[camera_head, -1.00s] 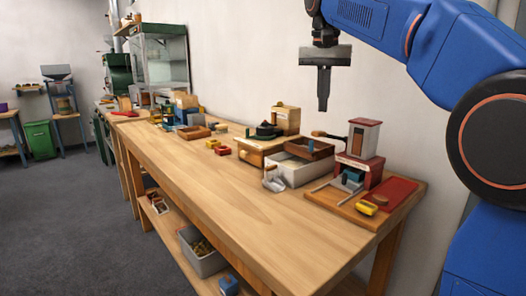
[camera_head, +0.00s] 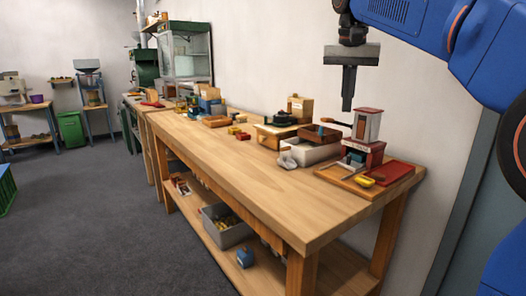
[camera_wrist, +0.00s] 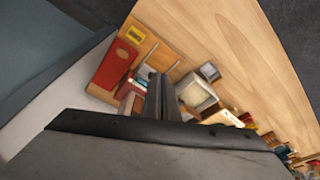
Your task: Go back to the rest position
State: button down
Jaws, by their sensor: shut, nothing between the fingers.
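My gripper (camera_head: 347,106) hangs from my blue arm, pointing down, in the upper right of the head view. Its fingers are together and nothing is between them. It is above the right part of the wooden workbench (camera_head: 235,185) and touches nothing. In the wrist view the shut fingers (camera_wrist: 158,98) point toward the bench top, with a red tray and a wooden board below them.
On the bench's right end stand a small red-and-white machine (camera_head: 366,138), a red tray (camera_head: 395,173) and a white bin (camera_head: 308,152). A grey bin (camera_head: 226,228) sits on the lower shelf. Grey floor (camera_head: 95,215) is open at left.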

jog(key=s+d+f+n+t, duration=0.1)
jog(key=s+d+f+n, duration=0.1)
jog(key=s+f, duration=1.4)
jog(key=s+d+f+n+t, duration=0.1)
jog(key=s+d+f, duration=0.3)
jog(key=s+f, duration=1.2)
notch_tip(320, 180, down, 4)
jog(key=shift+d+f+n+t+y, duration=0.3)
jog(key=shift+n+y, duration=0.1)
jog(key=shift+n, duration=0.4)
